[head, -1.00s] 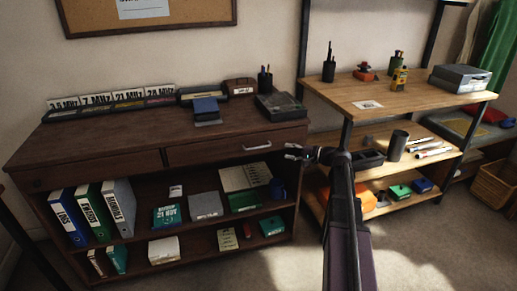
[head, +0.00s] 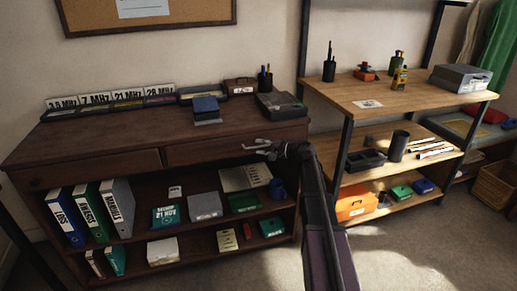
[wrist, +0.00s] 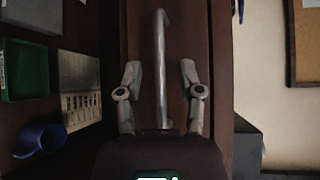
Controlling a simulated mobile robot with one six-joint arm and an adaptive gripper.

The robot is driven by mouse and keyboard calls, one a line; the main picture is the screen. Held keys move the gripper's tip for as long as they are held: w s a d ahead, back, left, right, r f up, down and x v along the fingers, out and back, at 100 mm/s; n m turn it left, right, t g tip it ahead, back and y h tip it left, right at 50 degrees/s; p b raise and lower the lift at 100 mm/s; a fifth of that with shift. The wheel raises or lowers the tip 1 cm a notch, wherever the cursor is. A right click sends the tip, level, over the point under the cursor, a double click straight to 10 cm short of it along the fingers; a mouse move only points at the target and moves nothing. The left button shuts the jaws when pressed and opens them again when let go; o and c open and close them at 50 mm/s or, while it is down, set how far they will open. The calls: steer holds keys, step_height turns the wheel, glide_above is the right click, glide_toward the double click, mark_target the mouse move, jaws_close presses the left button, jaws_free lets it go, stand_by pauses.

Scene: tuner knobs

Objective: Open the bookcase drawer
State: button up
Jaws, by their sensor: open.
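The dark wooden bookcase (head: 88,152) stands at the left in the head view. Its drawer front (head: 200,153) is under the top board and looks closed. The drawer's silver bar handle (wrist: 161,40) shows clearly in the wrist view, running upright in that picture. In the head view my gripper largely hides the handle. My gripper (head: 257,147) is at the right part of the drawer front. In the wrist view my gripper (wrist: 160,70) is open, with one finger on each side of the handle and visible gaps to it.
Open shelves below hold binders, boxes and a blue mug (head: 277,189). A grey device (head: 281,105) sits on the bookcase top. A wooden workbench (head: 400,98) stands close on the right. The floor in front is clear.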

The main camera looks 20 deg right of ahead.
steer(key=shift+w+a, duration=0.35)
steer(key=shift+c, duration=0.2)
jaws_close()
steer(key=shift+s, duration=0.1)
